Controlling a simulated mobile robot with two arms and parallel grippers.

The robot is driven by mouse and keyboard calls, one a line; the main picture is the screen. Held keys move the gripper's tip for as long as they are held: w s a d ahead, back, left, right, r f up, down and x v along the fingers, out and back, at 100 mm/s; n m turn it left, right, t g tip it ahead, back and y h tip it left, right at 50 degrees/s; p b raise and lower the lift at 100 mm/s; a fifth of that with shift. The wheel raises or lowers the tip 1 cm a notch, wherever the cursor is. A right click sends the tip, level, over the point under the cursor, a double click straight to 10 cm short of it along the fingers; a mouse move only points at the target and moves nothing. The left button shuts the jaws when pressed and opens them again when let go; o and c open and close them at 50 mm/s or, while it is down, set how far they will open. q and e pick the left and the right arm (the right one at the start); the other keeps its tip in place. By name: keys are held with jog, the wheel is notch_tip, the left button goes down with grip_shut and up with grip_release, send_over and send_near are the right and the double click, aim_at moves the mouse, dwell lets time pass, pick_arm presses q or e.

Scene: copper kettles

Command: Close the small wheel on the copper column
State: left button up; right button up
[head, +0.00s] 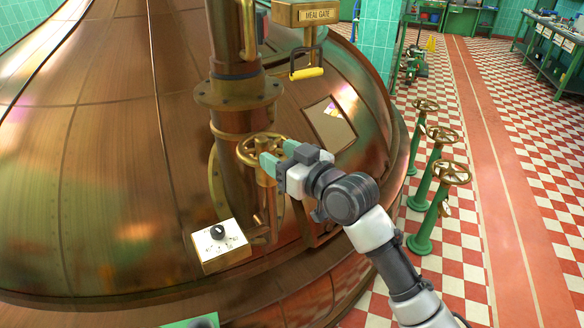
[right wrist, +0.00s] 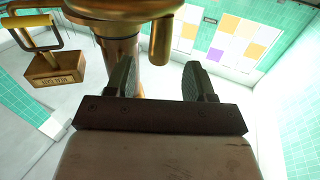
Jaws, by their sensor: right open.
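The small brass wheel (head: 250,148) sits on the front of the copper column (head: 236,122), below its flange, in the head view. My right gripper (head: 277,156) reaches it from the right, with teal finger pads at the wheel's right rim. It is open. Whether the fingers touch the rim cannot be told. In the right wrist view the two dark fingers of this gripper (right wrist: 158,82) stand apart. The column (right wrist: 121,48) shows beyond them, with a brass part above. The wheel cannot be made out clearly there. My left gripper is not in view.
A white box with a black knob (head: 218,240) sits below the wheel. The "MEAL GATE" box (head: 300,14) with a yellow handle (head: 307,73) hangs at upper right. The big copper kettle (head: 90,150) surrounds the column. Green posts with brass wheels (head: 448,173) stand on the checkered floor.

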jog(key=v, duration=0.3)
jog(key=shift+s+d+b, duration=0.1)
jog(key=shift+s+b, duration=0.05)
jog(key=shift+b, duration=0.15)
